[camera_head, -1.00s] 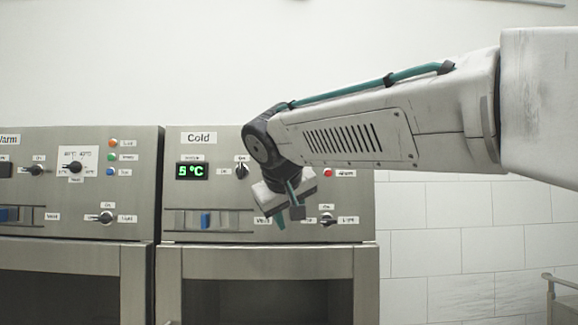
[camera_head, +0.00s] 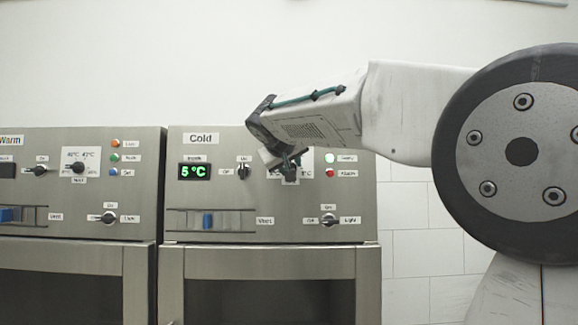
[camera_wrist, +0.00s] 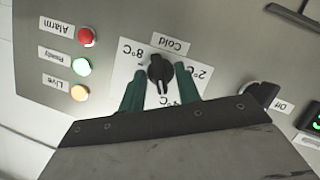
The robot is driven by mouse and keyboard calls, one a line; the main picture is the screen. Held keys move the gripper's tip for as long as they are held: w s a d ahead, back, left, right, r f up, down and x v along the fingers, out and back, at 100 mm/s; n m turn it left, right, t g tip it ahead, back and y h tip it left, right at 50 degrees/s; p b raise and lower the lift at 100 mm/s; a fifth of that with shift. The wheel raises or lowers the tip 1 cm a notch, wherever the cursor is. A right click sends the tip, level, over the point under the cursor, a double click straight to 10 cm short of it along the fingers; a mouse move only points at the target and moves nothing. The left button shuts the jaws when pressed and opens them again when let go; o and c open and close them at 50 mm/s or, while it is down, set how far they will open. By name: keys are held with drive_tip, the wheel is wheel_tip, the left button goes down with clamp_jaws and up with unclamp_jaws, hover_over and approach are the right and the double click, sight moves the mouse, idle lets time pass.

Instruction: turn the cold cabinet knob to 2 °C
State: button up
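The cold cabinet knob (camera_wrist: 159,70) is small and black, on a white plate marked 8 °C, 2 °C and 4 °C, seen upside down in the wrist view. My gripper (camera_wrist: 159,79) is open, with one green finger on each side of the knob and narrow gaps showing. In the head view my gripper (camera_head: 288,168) is in front of the plate and hides the knob. The pointer's exact setting is hard to read. The cold cabinet display (camera_head: 194,171) reads 5 °C in green.
Beside the plate are the alarm lamp (camera_wrist: 86,38), the ready lamp (camera_wrist: 82,67) and the live lamp (camera_wrist: 80,93). An on/off switch (camera_wrist: 263,93) sits on the other side. A light switch (camera_head: 329,220) is below. The warm cabinet (camera_head: 75,215) stands to the left.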

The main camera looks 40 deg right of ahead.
clamp_jaws()
idle(0.3)
drive_tip(key=n+h, duration=0.1)
drive_tip(key=n, duration=0.2)
drive_tip(key=n+h, duration=0.2)
drive_tip(key=n, duration=0.1)
drive_tip(key=n+h, duration=0.1)
drive_tip(key=n, duration=0.2)
drive_tip(key=shift+w+a+f+h, duration=0.1)
drive_tip(key=shift+a+f+h, duration=0.05)
drive_tip(key=shift+f+h, duration=0.25)
drive_tip(key=shift+n, duration=0.3)
idle(0.4)
unclamp_jaws()
drive_tip(key=shift+a, duration=0.1)
